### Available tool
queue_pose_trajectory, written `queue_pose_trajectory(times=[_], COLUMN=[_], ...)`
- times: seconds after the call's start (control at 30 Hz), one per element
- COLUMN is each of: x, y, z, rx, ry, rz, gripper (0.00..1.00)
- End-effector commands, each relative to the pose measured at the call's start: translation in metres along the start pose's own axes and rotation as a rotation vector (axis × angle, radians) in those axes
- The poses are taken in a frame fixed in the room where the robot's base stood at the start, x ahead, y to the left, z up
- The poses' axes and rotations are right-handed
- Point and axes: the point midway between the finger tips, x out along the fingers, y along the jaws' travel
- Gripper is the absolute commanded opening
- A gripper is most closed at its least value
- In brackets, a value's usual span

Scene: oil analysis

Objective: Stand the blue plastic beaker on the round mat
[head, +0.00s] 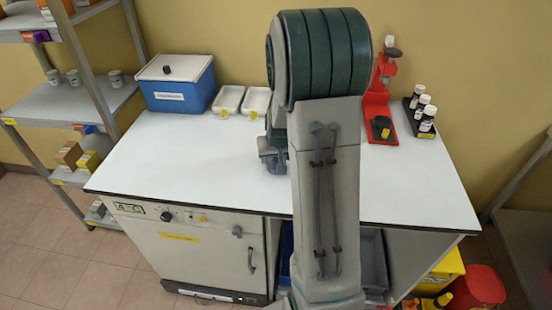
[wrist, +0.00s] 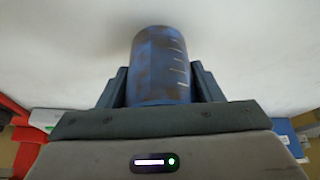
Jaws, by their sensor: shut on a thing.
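The blue plastic beaker (wrist: 160,62) shows in the wrist view, with white graduation marks on its side and dark brownish patches. My gripper (wrist: 161,84) is shut on it, with one finger on each side. A pale, plain surface fills the picture behind the beaker. In the head view my arm hides the beaker and most of my gripper, which is over the middle of the white bench. I cannot tell the beaker's height above the bench. The round mat is not visible in either view; my arm covers part of the bench.
The white bench (head: 190,185) is clear at left and front right. Along its back stand a blue lidded box (head: 178,88), white trays (head: 228,100), a red stand (head: 378,105) and a black rack of bottles (head: 420,120). A shelf unit (head: 70,105) stands left.

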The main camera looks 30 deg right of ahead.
Motion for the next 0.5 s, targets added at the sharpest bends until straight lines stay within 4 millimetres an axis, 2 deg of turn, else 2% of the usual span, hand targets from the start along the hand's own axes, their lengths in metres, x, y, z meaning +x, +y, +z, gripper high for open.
queue_pose_trajectory(times=[0.13,0.5], x=[0.013,0.017], y=[0.0,0.0], z=[0.006,0.008], rx=[0.001,0.001], ry=[-0.001,0.001], rz=[0.0,0.0], gripper=[0.38,0.38])
